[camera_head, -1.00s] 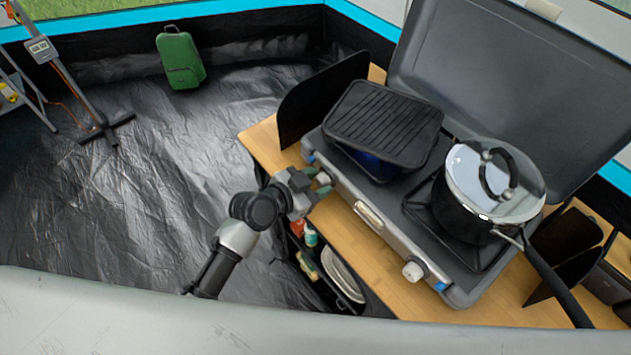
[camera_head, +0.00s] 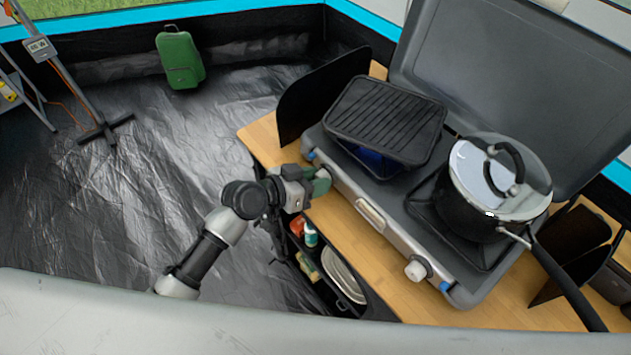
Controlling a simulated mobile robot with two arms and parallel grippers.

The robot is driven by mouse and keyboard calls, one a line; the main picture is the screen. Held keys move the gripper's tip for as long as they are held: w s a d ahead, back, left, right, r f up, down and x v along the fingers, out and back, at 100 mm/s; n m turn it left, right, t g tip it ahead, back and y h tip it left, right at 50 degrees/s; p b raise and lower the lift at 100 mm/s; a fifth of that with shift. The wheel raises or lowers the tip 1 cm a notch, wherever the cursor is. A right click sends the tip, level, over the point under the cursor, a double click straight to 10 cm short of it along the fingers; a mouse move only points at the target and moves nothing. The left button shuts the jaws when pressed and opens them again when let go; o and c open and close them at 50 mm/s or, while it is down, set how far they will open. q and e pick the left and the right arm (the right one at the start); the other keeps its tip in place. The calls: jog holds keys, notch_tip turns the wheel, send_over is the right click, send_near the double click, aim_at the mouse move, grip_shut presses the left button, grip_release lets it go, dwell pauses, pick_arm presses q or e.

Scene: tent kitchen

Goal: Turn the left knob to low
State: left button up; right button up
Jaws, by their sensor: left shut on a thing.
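A grey two-burner camping stove (camera_head: 392,222) with its lid raised stands on a wooden counter. Its right knob (camera_head: 416,270) is white and in plain view at the front. The left knob is at the left end of the front face, mostly hidden behind my gripper. My left gripper (camera_head: 320,182), with greenish fingertips, reaches in from the left and is shut on the left knob. The knob's setting cannot be read. My right gripper does not show.
A black ridged griddle (camera_head: 385,122) covers the left burner, and a lidded pot (camera_head: 490,190) with a long handle stands on the right burner. A shelf with small bottles (camera_head: 310,235) and plates lies below the counter. A green suitcase (camera_head: 180,60) stands on the floor behind.

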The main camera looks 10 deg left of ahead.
pick_arm(q)
jog(key=shift+f+n+g+h+b, duration=0.1)
jog(key=shift+n+g+h+b, duration=0.2)
jog(key=shift+n+h+b, duration=0.35)
jog(key=shift+n, duration=0.25)
jog(key=o, duration=0.9)
jog(key=shift+s+a, duration=0.15)
jog(key=shift+a, duration=0.2)
jog(key=shift+r+b+v, duration=0.15)
jog(key=shift+b+v, duration=0.55)
jog(key=shift+v, duration=1.85)
jog(key=shift+r+b+v, duration=0.1)
jog(key=shift+b+v, duration=0.55)
jog(key=shift+v, duration=1.85)
